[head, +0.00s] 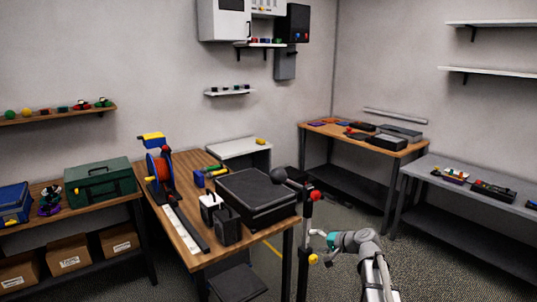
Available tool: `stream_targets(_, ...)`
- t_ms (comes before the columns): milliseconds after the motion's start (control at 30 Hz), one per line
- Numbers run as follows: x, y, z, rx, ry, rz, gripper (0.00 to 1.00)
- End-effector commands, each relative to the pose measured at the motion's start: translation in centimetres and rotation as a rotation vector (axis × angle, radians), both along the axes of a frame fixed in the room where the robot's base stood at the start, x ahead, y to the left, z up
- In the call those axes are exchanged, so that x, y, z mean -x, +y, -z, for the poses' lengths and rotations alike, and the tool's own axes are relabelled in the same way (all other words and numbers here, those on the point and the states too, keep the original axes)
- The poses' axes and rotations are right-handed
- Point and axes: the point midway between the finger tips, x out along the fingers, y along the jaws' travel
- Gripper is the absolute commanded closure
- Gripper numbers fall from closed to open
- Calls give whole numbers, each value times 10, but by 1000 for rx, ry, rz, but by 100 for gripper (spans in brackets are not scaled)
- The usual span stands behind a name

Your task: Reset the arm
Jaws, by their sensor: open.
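My arm (362,242) rises from the bottom edge, right of centre, and bends to the left in the head view. My gripper (320,246) is at its left end, small in the picture, with its jaws apart and nothing seen between them. It is beside a dark upright post (303,240) with red and yellow knobs, right of the wooden workbench (262,231). I cannot tell whether the gripper touches the post. A black case (256,190) lies on the bench, to the upper left of the gripper.
A green toolbox (101,180) stands on the left bench. A wooden table (408,152) and a grey bench (424,174) stand right. Floor between (350,214) is open.

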Motion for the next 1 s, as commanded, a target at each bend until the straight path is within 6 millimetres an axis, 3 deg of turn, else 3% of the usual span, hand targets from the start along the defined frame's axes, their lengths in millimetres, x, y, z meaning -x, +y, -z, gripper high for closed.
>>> stream_targets(33,17,10,8,53,24,-34,6)
stream_targets(133,43,22,26,168,74,-98,6)
stream_targets(400,116,35,67,477,224,-252,6)
stream_targets(700,194,21,93,817,402,-374,6)
stream_targets(833,218,11,97,931,463,-402,6)
stream_targets(1000,234,2,97,1013,510,-417,6)
